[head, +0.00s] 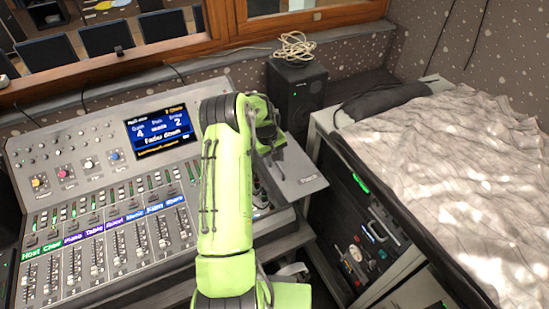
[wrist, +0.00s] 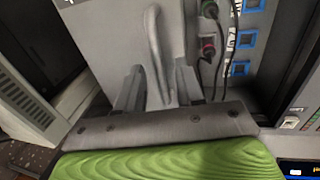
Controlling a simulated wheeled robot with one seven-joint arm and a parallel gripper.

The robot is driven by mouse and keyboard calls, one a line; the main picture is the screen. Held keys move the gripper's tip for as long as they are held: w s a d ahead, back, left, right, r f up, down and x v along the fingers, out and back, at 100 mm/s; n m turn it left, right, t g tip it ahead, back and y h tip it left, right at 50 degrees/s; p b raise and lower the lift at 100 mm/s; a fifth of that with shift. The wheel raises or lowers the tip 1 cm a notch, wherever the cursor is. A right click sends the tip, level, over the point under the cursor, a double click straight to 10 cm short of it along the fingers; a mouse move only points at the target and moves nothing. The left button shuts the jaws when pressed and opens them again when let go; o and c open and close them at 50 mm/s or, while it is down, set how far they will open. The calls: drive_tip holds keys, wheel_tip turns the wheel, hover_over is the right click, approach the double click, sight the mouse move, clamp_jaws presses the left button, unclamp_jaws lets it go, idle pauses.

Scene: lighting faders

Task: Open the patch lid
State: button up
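The patch lid (head: 304,180) is a grey panel at the console's right end in the head view, sticking out past the edge, with small lettering near its corner. In the wrist view the lid (wrist: 105,35) fills the upper middle and carries a curved grey handle (wrist: 156,45). My gripper (wrist: 158,85) has its two fingers apart, one on each side of the handle, with visible gaps; I cannot tell whether either touches. To the lid's right, cables, plugs and blue-framed sockets (wrist: 245,39) are uncovered. In the head view my green arm hides the fingers and part of the lid.
The fader console (head: 110,215) with a lit screen (head: 160,130) lies left of my arm. A black speaker (head: 295,90) with a coiled cable on top stands behind the lid. A dark equipment rack (head: 365,225) and a cloth-covered surface (head: 450,150) are to the right.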

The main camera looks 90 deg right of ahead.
wheel_tip(320, 180, up, 16)
drive_tip(key=w+a, duration=0.1)
drive_tip(key=w, duration=0.1)
drive_tip(key=shift+w+a+f, duration=0.25)
drive_tip(key=shift+w+a, duration=0.05)
drive_tip(key=shift+a, duration=0.05)
drive_tip(key=shift+w, duration=0.1)
idle(0.3)
